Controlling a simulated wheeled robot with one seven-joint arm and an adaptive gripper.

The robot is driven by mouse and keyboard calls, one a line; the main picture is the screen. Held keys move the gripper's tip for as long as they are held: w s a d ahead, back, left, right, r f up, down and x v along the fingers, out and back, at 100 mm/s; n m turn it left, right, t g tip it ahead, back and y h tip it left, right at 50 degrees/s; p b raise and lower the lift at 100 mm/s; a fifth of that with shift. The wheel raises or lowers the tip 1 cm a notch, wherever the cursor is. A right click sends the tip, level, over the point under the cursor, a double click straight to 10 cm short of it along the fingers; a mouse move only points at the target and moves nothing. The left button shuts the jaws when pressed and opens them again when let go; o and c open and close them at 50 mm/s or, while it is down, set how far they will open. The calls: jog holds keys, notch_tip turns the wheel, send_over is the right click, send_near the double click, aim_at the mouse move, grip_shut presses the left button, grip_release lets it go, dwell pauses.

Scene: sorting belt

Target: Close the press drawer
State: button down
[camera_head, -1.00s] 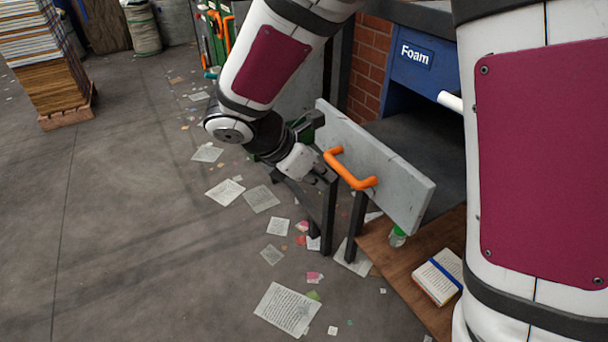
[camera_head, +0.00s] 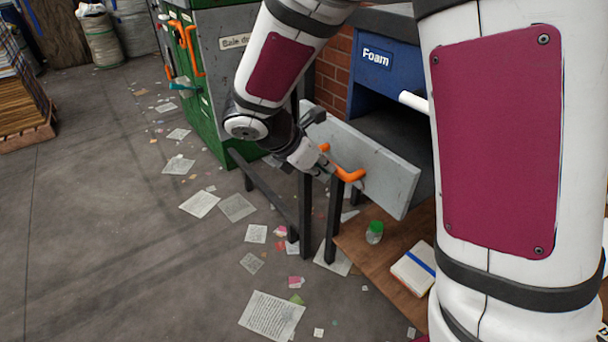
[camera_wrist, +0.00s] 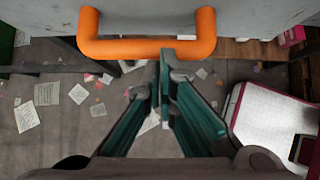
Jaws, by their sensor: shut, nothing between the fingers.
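The drawer has a light grey front panel (camera_head: 385,178) with an orange handle (camera_head: 349,175). The panel stands out from the dark space beneath the blue unit, so the drawer is open. My gripper (camera_head: 325,170) is at the handle's left part and hides some of it. In the wrist view, the handle (camera_wrist: 150,50) spans the top centre, in front of the panel (camera_wrist: 150,15). My gripper's fingers (camera_wrist: 166,72) are together and empty, with their tips at the handle's bar. I cannot tell whether they touch it.
A green machine (camera_head: 205,80) is at left. Dark frame legs (camera_head: 332,220) stand below the panel. A green-lidded jar (camera_head: 374,233) and a notebook (camera_head: 414,268) lie on a brown board. Papers litter the open floor.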

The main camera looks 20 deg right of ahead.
jog(key=w+d, duration=0.1)
jog(key=d, duration=0.4)
jog(key=w+d+p, duration=0.1)
jog(key=w+d, duration=0.1)
jog(key=d, duration=0.4)
jog(key=w+d+p, duration=0.1)
jog(key=w+d, duration=0.1)
jog(key=d, duration=0.3)
jog(key=shift+w+d, duration=0.2)
jog(key=shift+d, duration=0.15)
jog(key=shift+a+p, duration=0.15)
jog(key=shift+p, duration=0.15)
